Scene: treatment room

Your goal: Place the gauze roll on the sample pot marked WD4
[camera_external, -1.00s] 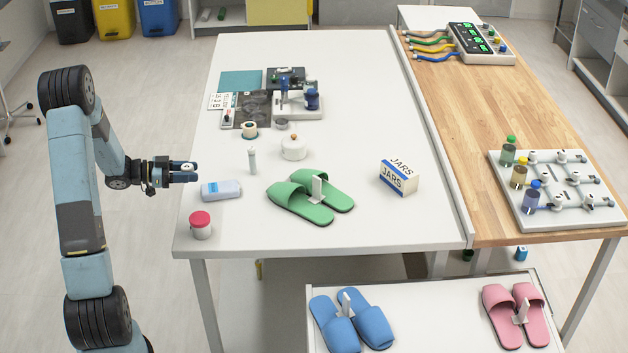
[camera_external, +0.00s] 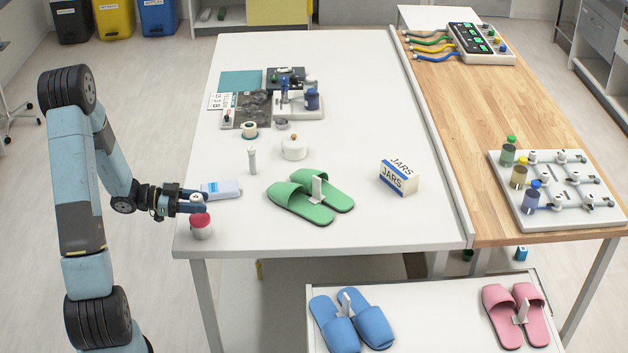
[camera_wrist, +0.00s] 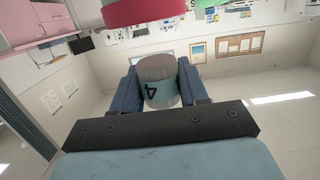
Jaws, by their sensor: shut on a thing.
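My gripper (camera_external: 197,203) is shut on a small pale cylinder, which looks to be the gauze roll (camera_wrist: 160,88). In the wrist view it sits between the two blue fingers, grey at one end and pale green on the side, with a dark "4"-like mark. The sample pot (camera_external: 201,231) has a white body and a red lid, and stands at the table's near left corner. My gripper is right over that lid, which also shows red at the top of the wrist view (camera_wrist: 145,12). I cannot tell whether roll and lid touch. The marking WD4 is not readable.
A small upright tube (camera_external: 252,161), a white lidded pot (camera_external: 293,147), green slippers (camera_external: 305,203) and a JARS box (camera_external: 398,178) stand further right. The white table (camera_external: 390,235) is bare at its front middle.

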